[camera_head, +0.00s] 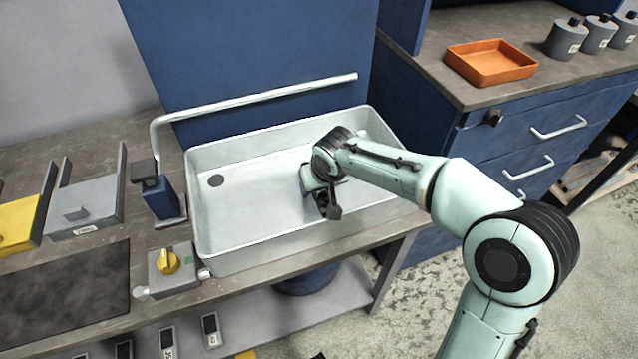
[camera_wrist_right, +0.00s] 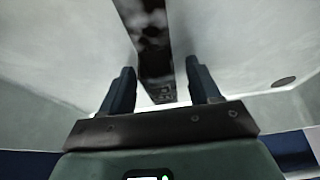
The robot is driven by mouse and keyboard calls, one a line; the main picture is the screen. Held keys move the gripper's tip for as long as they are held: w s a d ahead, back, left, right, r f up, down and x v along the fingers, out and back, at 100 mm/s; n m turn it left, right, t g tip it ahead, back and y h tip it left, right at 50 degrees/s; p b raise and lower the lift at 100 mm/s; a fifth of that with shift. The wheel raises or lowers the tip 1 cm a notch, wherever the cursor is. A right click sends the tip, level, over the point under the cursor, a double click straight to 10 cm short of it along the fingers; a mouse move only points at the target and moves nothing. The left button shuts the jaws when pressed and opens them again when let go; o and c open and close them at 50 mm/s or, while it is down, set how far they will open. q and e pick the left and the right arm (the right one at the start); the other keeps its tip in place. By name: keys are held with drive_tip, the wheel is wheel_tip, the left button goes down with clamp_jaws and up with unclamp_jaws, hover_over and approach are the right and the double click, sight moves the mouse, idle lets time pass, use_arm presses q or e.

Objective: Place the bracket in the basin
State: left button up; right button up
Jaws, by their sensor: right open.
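The white basin (camera_head: 240,218) is set into the worktop, with a dark round drain at its left end. My right gripper (camera_head: 328,208) reaches down into the right half of the basin. In the right wrist view its two dark fingers (camera_wrist_right: 160,72) are apart, so it is open. The bracket (camera_wrist_right: 153,45), a long dark mottled metal strip, shows between and beyond the fingers against the pale basin surface. A gap shows on both sides of it. In the head view I cannot tell the bracket apart from the gripper. My left gripper is out of view.
A white rail (camera_head: 255,98) runs behind the basin. A control box with a yellow knob (camera_head: 168,262) and a blue post (camera_head: 160,198) stand left of it. An orange tray (camera_head: 490,63) and grey canisters (camera_head: 566,38) sit on the right counter. The basin's left half is empty.

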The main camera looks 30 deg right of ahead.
drive_tip(key=p+v, duration=0.2)
drive_tip(key=v, duration=1)
